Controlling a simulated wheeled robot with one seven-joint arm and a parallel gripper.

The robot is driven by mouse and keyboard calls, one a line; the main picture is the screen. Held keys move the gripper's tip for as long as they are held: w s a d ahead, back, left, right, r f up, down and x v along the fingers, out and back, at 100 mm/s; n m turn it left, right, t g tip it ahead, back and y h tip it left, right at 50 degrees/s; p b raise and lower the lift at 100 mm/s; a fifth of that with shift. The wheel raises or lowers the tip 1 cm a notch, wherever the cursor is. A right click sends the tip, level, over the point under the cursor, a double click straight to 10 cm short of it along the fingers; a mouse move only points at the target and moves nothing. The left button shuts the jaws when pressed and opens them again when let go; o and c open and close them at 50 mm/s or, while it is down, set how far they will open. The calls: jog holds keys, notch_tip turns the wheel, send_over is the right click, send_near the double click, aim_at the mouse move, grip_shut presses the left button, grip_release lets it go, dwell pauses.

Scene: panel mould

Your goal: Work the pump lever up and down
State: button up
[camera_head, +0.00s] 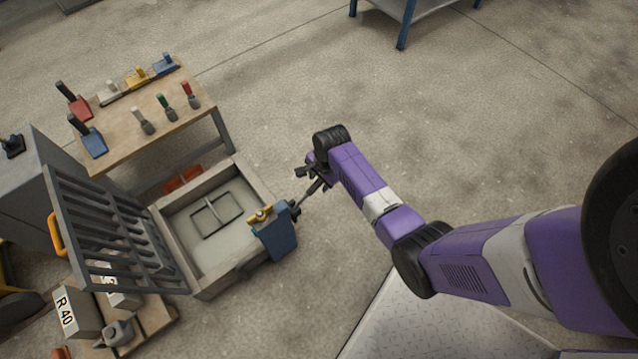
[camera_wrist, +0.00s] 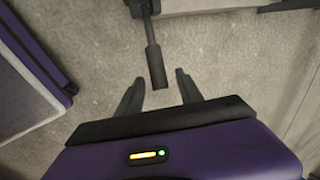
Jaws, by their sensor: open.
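The blue pump (camera_head: 276,238) is at the right corner of the grey mould. Its dark lever (camera_head: 306,197) sticks out from the pump toward my gripper (camera_head: 311,180). In the wrist view, the lever (camera_wrist: 154,62) comes down from the top and ends in a thicker dark grip. My gripper (camera_wrist: 160,88) is open, with its two fingers apart on either side of the grip's end. No contact between fingers and grip shows. The lower part of the pump's far side is hidden.
The mould frame (camera_head: 232,272) has a barred grate (camera_head: 118,235) tilted up at its left. A wooden bench (camera_head: 150,142) with several tools stands behind. A pallet with blocks, one marked R 40 (camera_head: 75,312), lies at lower left. The floor behind my gripper is clear.

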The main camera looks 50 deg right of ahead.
jog(key=shift+w+f, duration=0.1)
jog(key=shift+f, duration=0.6)
grip_shut()
dwell(1.0)
